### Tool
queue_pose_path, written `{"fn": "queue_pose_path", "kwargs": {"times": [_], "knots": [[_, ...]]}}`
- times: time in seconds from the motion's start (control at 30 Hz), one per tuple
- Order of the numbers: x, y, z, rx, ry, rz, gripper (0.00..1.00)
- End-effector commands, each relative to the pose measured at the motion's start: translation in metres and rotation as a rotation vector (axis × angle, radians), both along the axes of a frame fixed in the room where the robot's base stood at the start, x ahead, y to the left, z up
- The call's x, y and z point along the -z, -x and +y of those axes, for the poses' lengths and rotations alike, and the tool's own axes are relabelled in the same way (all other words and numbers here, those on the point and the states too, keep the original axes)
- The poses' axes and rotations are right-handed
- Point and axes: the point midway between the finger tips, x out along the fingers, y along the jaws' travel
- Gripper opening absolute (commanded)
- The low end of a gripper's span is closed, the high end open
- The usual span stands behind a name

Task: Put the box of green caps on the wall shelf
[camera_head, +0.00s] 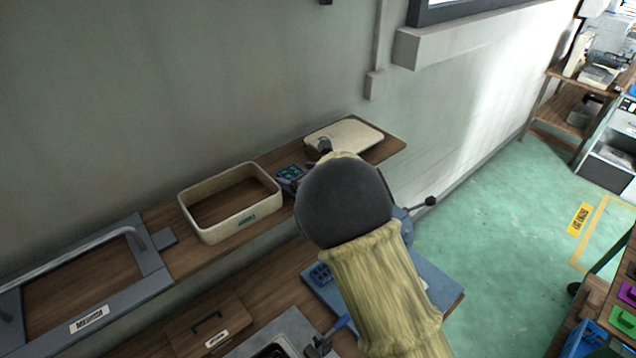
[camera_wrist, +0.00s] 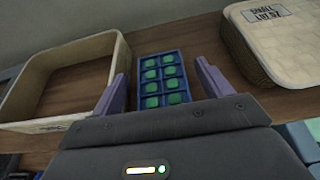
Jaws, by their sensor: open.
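The box of green caps (camera_wrist: 163,80) is a small blue tray with green caps in two rows. It rests on the wooden wall shelf (camera_wrist: 205,40), between a cream open bin and a cream lidded basket. My gripper (camera_wrist: 161,75) is open, with one purple finger on each side of the box and gaps showing between. In the head view the box (camera_head: 290,176) shows partly, beside my dark wrist, which hides the rest of it. The shelf (camera_head: 393,150) runs along the wall there.
The empty open bin (camera_head: 203,232) stands left of the box. The lidded basket (camera_head: 345,136) is to its right. A grey frame (camera_head: 150,265) lies further left on the shelf. A lower wooden bench holds a blue panel (camera_head: 435,290) and a small wooden lid (camera_head: 203,318).

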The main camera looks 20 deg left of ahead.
Motion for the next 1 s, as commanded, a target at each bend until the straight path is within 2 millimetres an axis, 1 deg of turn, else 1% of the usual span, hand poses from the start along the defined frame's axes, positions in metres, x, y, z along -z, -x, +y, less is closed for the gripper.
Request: {"fn": "queue_pose_path", "kwargs": {"times": [0.03, 0.2, 0.6, 0.77, 1.0], "knots": [[0.0, 0.004, -0.007, 0.001, -0.004, 0.0, 0.78], [-0.01, 0.014, -0.028, 0.002, -0.004, -0.001, 0.78], [-0.031, 0.037, -0.073, 0.001, -0.002, 0.0, 0.78], [-0.036, 0.041, -0.081, 0.001, -0.001, 0.0, 0.78], [-0.036, 0.042, -0.081, 0.0, 0.0, 0.001, 0.78]]}}
